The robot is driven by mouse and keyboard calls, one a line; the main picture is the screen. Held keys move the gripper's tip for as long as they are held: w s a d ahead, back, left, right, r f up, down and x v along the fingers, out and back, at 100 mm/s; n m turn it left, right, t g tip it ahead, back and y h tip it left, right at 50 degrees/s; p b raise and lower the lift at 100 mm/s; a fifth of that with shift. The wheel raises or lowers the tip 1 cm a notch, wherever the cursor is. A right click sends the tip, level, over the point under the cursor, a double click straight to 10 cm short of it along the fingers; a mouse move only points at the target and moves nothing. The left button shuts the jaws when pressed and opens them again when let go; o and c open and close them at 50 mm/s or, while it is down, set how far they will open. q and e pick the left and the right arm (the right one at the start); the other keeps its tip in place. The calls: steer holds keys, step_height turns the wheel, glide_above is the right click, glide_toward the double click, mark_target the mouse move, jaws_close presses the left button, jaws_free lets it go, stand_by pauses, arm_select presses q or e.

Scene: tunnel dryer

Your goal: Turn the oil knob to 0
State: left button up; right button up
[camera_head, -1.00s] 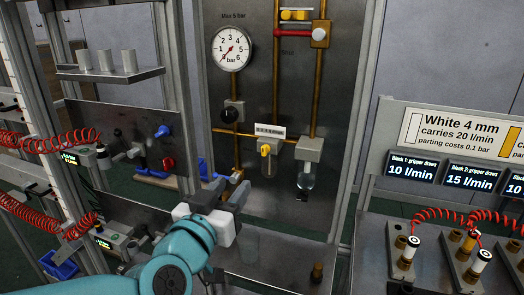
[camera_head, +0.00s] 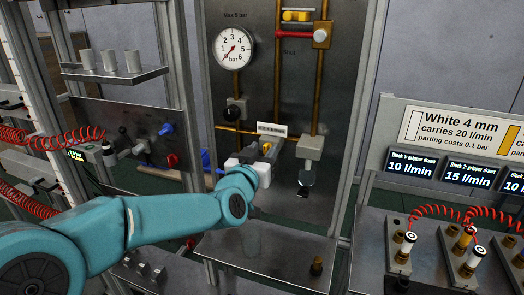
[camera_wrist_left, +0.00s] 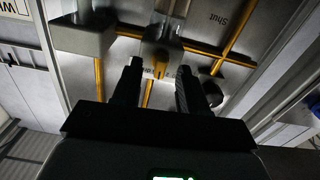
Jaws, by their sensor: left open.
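The small yellow knob (camera_head: 266,147), which I take to be the oil knob, sits on a grey block on the metal panel, just below a white scale plate (camera_head: 271,129). My left gripper (camera_head: 262,153) is in front of it in the head view, partly hiding the block. In the left wrist view, the open fingers (camera_wrist_left: 158,70) point at the yellow knob (camera_wrist_left: 160,65), which shows between their tips. I cannot tell whether either finger touches it. The knob's exact setting is too small to read. My right gripper is not in view.
A round pressure gauge (camera_head: 234,48) is above left, a black knob (camera_head: 235,112) below it. Brass pipes (camera_head: 277,75) run close around the knob. Labelled displays (camera_head: 411,168) stand further right.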

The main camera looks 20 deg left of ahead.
arm_select(q)
steer(key=shift+w+d, duration=0.1)
steer(key=shift+d, duration=0.05)
steer(key=shift+w+f, duration=0.1)
steer(key=c, duration=0.4)
jaws_close()
